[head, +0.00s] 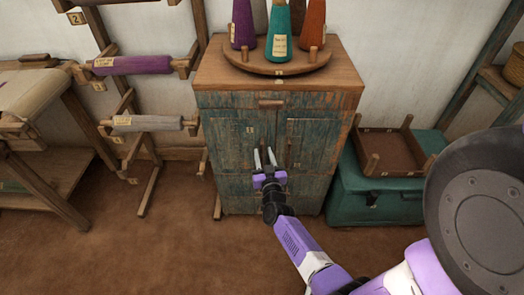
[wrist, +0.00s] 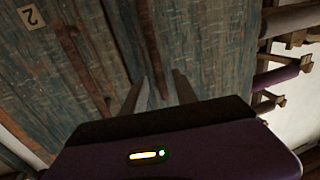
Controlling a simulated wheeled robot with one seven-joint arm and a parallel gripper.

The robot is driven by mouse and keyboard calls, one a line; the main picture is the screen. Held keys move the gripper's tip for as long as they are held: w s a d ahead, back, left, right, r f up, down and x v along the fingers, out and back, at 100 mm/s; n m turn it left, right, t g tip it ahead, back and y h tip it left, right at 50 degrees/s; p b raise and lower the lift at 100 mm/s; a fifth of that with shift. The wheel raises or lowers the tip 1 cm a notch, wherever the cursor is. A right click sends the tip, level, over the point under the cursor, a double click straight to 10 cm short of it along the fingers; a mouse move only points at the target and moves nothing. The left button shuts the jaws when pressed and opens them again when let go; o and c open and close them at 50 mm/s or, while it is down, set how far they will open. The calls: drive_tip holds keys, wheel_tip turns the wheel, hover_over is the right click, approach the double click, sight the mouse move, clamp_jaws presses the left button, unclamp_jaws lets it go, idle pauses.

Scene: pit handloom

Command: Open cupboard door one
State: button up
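A weathered blue-green wooden cupboard (head: 230,180) stands ahead with two doors side by side. Its left door (head: 225,140) carries a small tag (head: 250,129) that seems to read 1. The right door (head: 310,145) appears shut too. A tag reading 2 (wrist: 32,16) shows at upper left there.
A round wooden stand (head: 275,68) with several yarn cones tops the cupboard. A teal chest (head: 380,205) with a wooden tray (head: 388,134) stands close on the right. A rack with a purple roll (head: 132,65) is on the left. The brown floor in front is clear.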

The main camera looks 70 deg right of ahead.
drive_tip(key=shift+x, duration=1.35)
clamp_jaws()
idle(0.4)
